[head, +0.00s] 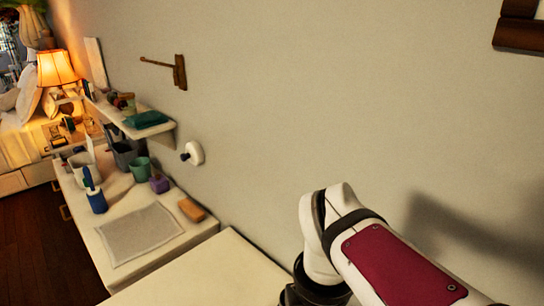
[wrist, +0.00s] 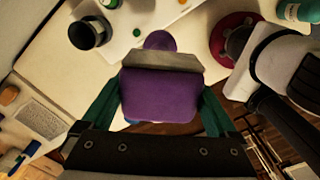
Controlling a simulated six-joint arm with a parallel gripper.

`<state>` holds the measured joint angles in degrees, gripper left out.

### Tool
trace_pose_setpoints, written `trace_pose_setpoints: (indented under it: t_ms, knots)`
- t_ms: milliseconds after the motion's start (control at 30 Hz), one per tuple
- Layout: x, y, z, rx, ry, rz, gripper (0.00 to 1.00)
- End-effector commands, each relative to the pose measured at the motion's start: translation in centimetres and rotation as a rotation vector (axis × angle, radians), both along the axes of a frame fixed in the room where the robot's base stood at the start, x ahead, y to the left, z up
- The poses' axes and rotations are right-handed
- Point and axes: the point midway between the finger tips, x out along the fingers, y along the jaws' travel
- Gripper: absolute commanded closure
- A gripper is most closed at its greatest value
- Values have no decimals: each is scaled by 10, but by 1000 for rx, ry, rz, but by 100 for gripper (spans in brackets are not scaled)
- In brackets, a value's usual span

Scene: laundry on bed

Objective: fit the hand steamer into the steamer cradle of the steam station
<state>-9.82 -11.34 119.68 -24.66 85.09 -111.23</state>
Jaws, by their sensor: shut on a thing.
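My gripper (wrist: 162,88) shows in the wrist view, with one green finger on each side of a purple body with a grey, flat-edged part across it. I take this to be the hand steamer (wrist: 160,98); the gripper is shut on it and holds it in front of the camera. Beyond it is a pale panel (wrist: 134,24) with small green dots, perhaps the steam station. A dark round cup (wrist: 88,32) stands at the panel's left; I cannot tell whether it is the cradle. The steamer is apart from the cup in the picture. The head view shows neither gripper nor steamer.
In the head view, a dresser holds a grey mat (head: 140,234), an orange block (head: 191,209), a blue bottle (head: 96,197), a green cup (head: 140,169) and a small purple object (head: 159,184). A wall shelf (head: 157,129) hangs above. A green-labelled bottle (wrist: 295,11) is at the wrist view's upper right.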

Motion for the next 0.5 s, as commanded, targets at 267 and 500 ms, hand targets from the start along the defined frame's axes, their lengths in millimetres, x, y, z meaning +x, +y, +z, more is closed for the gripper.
trace_pose_setpoints:
  t_ms: [267,500]
  knots:
    - [36,-11,7,-1,0,-550,100]
    - [67,-23,11,1,-1,-1054,100]
